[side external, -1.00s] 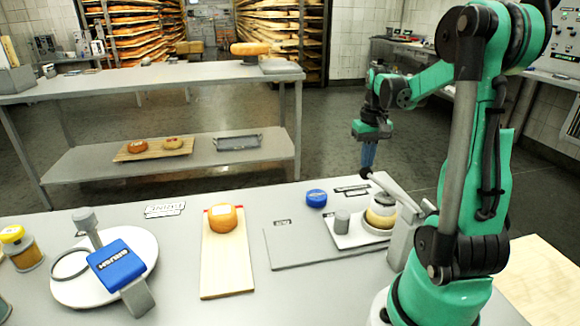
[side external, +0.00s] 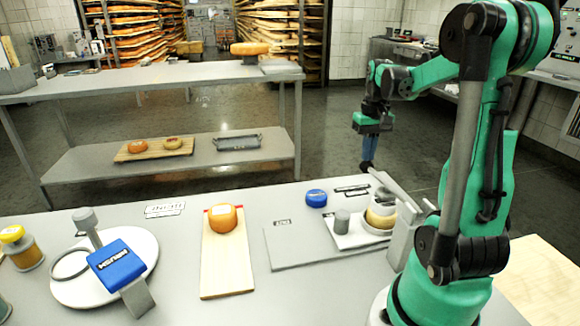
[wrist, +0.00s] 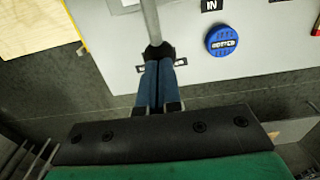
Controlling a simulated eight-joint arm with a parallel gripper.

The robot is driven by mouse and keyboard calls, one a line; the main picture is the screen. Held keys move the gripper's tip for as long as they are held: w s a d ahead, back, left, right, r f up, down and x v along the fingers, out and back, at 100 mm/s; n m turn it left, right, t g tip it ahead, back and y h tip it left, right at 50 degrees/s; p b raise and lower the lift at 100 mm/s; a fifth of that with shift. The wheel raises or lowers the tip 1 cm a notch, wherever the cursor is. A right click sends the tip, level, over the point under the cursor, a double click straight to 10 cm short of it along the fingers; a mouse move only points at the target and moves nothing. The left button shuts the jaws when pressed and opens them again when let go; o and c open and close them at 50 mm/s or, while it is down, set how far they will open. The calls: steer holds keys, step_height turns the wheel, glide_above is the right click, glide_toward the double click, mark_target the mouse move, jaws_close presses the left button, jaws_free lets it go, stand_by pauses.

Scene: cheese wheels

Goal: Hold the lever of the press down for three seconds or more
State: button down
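The press stands at the right of the bench, with a grey frame. Its grey lever (side external: 392,187) slopes up toward the far bench edge and ends in a dark round knob (side external: 366,168). The lever also shows in the wrist view (wrist: 150,20). A pale yellow cheese (side external: 380,215) sits on the press's white base, under a round white piece. My gripper (side external: 368,160) points down with its blue fingers together, tips at the knob. In the wrist view my fingertips (wrist: 159,64) meet the knob (wrist: 158,51). The exact contact is hard to tell.
A blue disc (side external: 316,198) and small labels lie beside the press. A grey cylinder (side external: 342,220) stands on the white base. An orange cheese (side external: 223,219) lies on a wooden board. A round white plate with a blue-topped device (side external: 117,265) is at the left.

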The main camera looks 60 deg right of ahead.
step_height(320, 180, up, 8)
steer(key=shift+r, duration=0.2)
stand_by(1.1)
steer(key=w+a+f+n+t, duration=0.2)
steer(key=a+n, duration=0.1)
steer(key=a, duration=0.6)
steer(key=w+a+f+n+t, duration=0.2)
steer(key=w+a+n, duration=0.1)
steer(key=a, duration=0.6)
steer(key=w+a+f+n+t, duration=0.2)
steer(key=a+n+t, duration=0.1)
steer(key=a, duration=0.6)
steer(key=shift+w+f, duration=0.15)
steer(key=shift+f, duration=0.25)
